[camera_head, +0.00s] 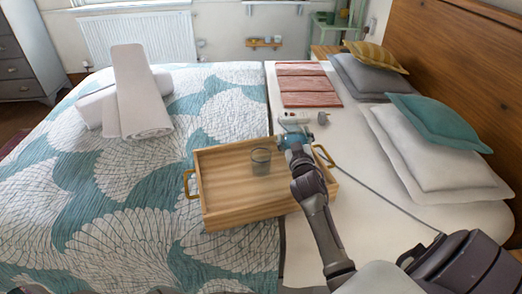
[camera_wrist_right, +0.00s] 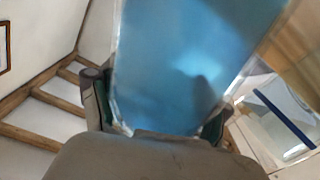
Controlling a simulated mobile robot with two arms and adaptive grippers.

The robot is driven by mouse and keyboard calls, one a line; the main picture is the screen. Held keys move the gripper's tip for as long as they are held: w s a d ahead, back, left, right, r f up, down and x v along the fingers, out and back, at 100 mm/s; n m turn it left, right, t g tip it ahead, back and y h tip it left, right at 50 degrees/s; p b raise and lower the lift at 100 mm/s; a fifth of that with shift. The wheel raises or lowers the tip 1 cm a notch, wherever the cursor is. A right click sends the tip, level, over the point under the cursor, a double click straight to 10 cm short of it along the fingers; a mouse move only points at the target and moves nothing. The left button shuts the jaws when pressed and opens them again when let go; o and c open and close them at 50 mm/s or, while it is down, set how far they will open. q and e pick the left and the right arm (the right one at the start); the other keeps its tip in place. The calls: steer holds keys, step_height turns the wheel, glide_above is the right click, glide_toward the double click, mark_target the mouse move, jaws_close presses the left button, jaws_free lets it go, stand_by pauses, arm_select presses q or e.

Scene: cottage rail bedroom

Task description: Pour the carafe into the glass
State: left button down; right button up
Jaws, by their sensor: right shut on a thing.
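A clear glass (camera_head: 261,161) stands upright on the wooden tray (camera_head: 235,213), near its middle. My right gripper (camera_head: 294,150) is over the tray's right side, just right of the glass. It is shut on the carafe (camera_head: 292,138), which holds blue liquid and is partly hidden by the gripper in the head view. In the right wrist view the carafe (camera_wrist_right: 175,65) fills the middle, between the fingers of the right gripper (camera_wrist_right: 155,115). I cannot tell how far the carafe is tilted, and no stream of liquid shows. My left gripper is not in view.
The tray lies on the bed, with brass handles (camera_head: 189,184) at its ends. Rolled towels (camera_head: 138,100) lie at left. A folded reddish blanket (camera_head: 307,84) lies behind the tray. Pillows (camera_head: 425,150) line the wooden headboard (camera_head: 455,50) at right.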

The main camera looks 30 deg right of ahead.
steer(key=shift+w+a+r+n, duration=0.15)
steer(key=shift+a+n, duration=0.15)
steer(key=shift+n, duration=0.7)
steer(key=shift+w+a+r+n+p, duration=0.15)
steer(key=shift+r+n+p, duration=0.15)
steer(key=shift+r+n, duration=0.15)
steer(key=shift+w+a+r+n+p, duration=0.15)
steer(key=shift+r+n+p, duration=0.15)
steer(key=shift+n, duration=0.15)
steer(key=shift+s+f+n+b, duration=0.15)
steer(key=shift+f+n+b, duration=0.15)
steer(key=shift+f+b, duration=0.5)
steer(key=shift+d+f+n+b, duration=0.1)
steer(key=shift+f+n+b, duration=0.2)
steer(key=shift+f+n, duration=0.35)
steer(key=shift+d+n+p, duration=0.15)
steer(key=shift+n+p, duration=0.1)
steer(key=shift+p, duration=0.05)
steer(key=shift+s+n, duration=0.1)
steer(key=shift+n, duration=0.2)
steer(key=shift+s+d+r+n+p, duration=0.15)
steer(key=shift+r+n+p, duration=0.25)
steer(key=shift+n+p, duration=0.6)
steer(key=shift+f, duration=0.1)
steer(key=shift+d+f+n+p, duration=0.1)
steer(key=shift+n+p, duration=0.2)
steer(key=shift+n, duration=0.6)
